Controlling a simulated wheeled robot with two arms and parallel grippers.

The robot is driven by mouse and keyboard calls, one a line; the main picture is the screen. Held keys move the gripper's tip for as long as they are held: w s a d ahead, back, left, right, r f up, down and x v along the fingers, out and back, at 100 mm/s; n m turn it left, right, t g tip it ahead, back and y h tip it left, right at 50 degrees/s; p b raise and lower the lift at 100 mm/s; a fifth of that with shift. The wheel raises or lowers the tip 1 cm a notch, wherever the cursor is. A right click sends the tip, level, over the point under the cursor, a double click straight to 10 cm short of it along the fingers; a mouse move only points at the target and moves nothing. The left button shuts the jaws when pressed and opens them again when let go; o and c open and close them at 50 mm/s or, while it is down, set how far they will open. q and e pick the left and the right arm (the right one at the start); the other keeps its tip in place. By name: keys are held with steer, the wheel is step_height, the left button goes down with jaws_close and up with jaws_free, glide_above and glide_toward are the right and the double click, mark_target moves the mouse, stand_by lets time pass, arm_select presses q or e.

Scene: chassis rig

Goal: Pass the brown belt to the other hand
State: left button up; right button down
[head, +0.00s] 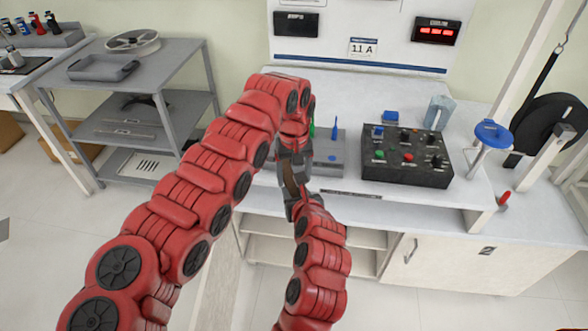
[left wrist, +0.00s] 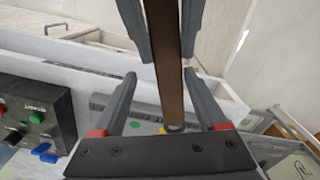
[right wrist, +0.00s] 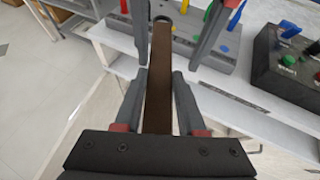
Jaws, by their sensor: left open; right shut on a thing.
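The brown belt (head: 290,181) is a strip held up between my two grippers, in front of the bench. My right gripper (head: 293,203) is shut on it from below; in the right wrist view the belt (right wrist: 159,100) runs lengthwise between its fingers (right wrist: 160,73). My left gripper (head: 291,160) faces it from above. In the left wrist view its open fingers (left wrist: 171,76) stand either side of the belt (left wrist: 168,85), with a gap on each side. The right gripper's fingers show beyond them. In the head view my left arm partly hides the grippers.
A grey tool holder (head: 328,165) with coloured tools stands on the workbench (head: 380,212) just behind the grippers. A black control box (head: 405,175) with buttons is to its right. A grey shelf cart (head: 180,52) stands at the left. Floor in front is partly free.

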arm_select(q)
steer(key=c, duration=0.7)
steer(key=shift+d, duration=0.15)
jaws_close()
arm_select(e)
steer(key=shift+a, duration=0.2)
steer(key=shift+c, duration=2)
jaws_free()
steer(key=shift+d, duration=0.1)
steer(key=shift+d, duration=0.1)
